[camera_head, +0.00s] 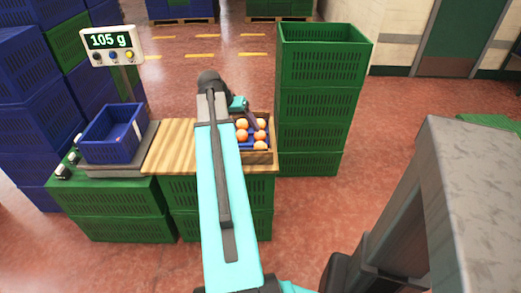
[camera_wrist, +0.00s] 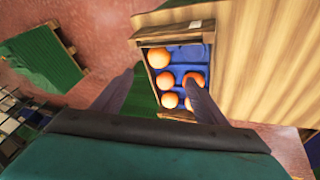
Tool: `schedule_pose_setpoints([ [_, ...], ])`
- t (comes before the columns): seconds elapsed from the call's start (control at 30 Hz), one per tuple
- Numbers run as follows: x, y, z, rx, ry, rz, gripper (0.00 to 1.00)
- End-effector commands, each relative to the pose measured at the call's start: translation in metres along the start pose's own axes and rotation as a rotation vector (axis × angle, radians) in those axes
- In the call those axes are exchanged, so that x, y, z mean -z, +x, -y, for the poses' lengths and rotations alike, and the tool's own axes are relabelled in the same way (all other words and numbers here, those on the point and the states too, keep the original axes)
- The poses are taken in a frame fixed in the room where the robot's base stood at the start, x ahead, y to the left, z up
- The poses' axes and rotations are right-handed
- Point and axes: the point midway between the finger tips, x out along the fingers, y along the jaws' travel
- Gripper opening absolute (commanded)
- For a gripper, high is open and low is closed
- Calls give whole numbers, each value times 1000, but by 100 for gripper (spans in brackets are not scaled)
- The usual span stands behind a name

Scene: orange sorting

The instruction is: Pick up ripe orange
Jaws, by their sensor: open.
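Several oranges sit in a wooden crate (camera_head: 258,157) with a blue compartment insert (camera_wrist: 192,55). In the wrist view, a larger, paler orange (camera_wrist: 158,57) is in the upper left compartment. A deeper orange one (camera_wrist: 193,78) is at the right, partly behind a finger. I cannot tell for sure which are ripe. My gripper (camera_wrist: 160,77) is open and empty above the crate, its fingers spread across the view. My arm hides part of the crate in the head view.
The crate is at the right end of a wooden board (camera_head: 170,147) on green crates. A tall green crate stack (camera_head: 320,105) stands close to its right. A blue bin (camera_head: 112,134) rests on a scale at the left; the display (camera_head: 110,41) reads 105 g.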

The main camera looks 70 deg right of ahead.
Motion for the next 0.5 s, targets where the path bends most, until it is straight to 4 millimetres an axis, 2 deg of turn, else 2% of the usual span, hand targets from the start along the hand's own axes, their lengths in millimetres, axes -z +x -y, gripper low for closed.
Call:
schedule_pose_setpoints([
  [0.33, 0, 0, 0, 0, 1, 0, 66],
  [0.5, 0, 10, 0, -1, 0, 2, 66],
])
